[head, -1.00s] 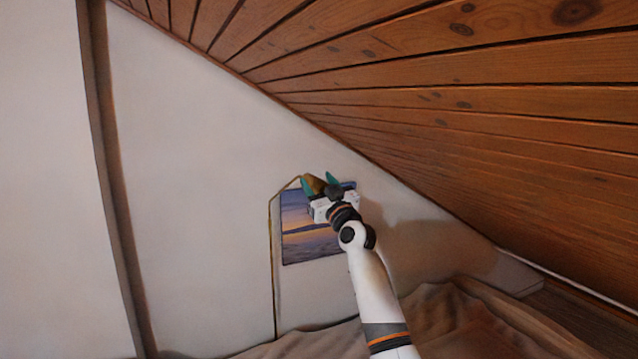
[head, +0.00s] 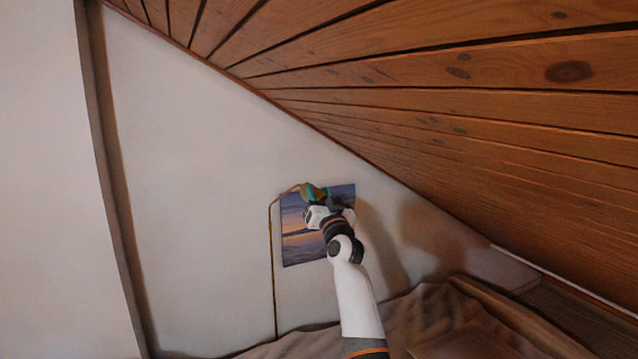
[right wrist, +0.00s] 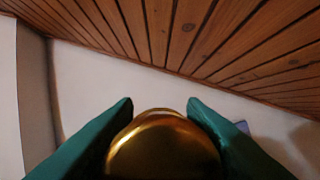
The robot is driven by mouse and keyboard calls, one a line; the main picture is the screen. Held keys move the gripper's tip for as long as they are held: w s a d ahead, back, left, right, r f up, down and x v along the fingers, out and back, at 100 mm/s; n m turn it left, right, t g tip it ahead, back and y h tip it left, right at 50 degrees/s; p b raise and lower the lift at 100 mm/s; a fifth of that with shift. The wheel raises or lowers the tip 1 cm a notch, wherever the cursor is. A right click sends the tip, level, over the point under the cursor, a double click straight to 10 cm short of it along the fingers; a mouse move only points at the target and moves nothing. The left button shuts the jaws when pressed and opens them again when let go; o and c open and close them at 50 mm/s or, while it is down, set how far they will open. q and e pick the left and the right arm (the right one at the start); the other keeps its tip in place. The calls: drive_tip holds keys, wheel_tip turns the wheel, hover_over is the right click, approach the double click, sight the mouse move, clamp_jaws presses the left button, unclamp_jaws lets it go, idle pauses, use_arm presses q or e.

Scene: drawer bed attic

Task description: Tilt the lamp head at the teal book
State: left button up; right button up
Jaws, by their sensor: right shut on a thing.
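The lamp is a thin brass stem (head: 271,270) that rises from behind the bed and bends right at the top. Its brass lamp head (right wrist: 163,148) sits between the two green fingers of my right gripper (right wrist: 160,112) in the right wrist view. In the head view my right gripper (head: 316,193) is shut on the lamp head at the end of the bent arm, in front of the picture. The lamp head is mostly hidden there by the fingers. The teal book is not in view. My left gripper is not in view.
A sunset picture (head: 300,245) hangs on the white wall right behind my right gripper. A sloped wooden ceiling (head: 450,100) comes down close on the right. A brown bed cover (head: 300,346) lies below. The wall at left is clear.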

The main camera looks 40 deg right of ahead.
drive_tip(key=shift+m, duration=0.3)
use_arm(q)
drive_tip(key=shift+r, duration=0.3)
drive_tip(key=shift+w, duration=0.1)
use_arm(e)
drive_tip(key=o, duration=0.9)
drive_tip(key=shift+f, duration=0.1)
use_arm(q)
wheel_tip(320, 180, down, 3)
drive_tip(key=b, duration=0.3)
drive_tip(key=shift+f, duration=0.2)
use_arm(e)
drive_tip(key=v, duration=1.2)
